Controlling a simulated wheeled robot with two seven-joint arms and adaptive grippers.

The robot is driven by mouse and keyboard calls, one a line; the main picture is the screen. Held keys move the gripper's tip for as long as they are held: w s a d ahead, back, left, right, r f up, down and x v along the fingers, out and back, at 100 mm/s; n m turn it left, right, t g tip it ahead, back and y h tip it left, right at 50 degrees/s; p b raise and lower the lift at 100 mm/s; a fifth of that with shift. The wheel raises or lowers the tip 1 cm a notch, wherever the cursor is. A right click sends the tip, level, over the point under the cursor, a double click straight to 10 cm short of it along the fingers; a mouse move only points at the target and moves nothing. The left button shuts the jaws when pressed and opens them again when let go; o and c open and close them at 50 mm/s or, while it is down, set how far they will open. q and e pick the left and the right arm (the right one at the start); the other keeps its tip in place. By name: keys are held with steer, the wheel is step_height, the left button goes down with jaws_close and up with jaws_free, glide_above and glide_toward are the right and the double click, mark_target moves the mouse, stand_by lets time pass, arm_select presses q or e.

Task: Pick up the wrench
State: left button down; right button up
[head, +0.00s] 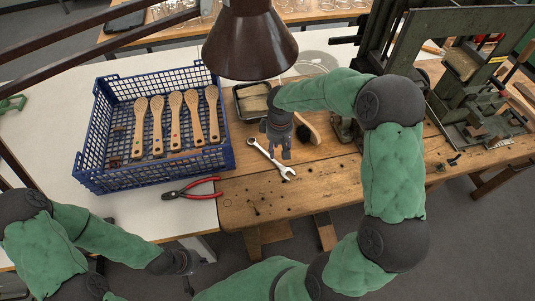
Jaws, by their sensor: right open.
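The silver wrench (271,158) lies at a slant on the wooden workbench, near its left end. One end points up-left and the other down-right. My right gripper (282,154) points down over the bench, just right of the wrench's middle. It is open, with nothing seen between its fingers. Whether its fingertips touch the wrench is unclear. My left gripper (190,262) is low at the left, in front of the tables and far from the wrench. Its fingers are too small and dark to read.
Red-handled pliers (193,190) lie left of the wrench. A blue crate (100,183) holding several wooden brushes stands on the white table (52,130). A brown lamp shade (250,45) hangs above the bench. A dark tray (238,103) and a brush (309,128) lie behind my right gripper.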

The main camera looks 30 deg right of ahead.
mark_target(278, 161)
steer(key=f+b, duration=0.1)
steer(key=f, duration=0.2)
steer(key=f+b, duration=0.1)
steer(key=f, duration=0.2)
steer(key=shift+s+a+b, duration=0.1)
steer(key=shift+s+b, duration=0.1)
steer(key=shift+b, duration=0.1)
steer(key=shift+r, duration=0.1)
jaws_close()
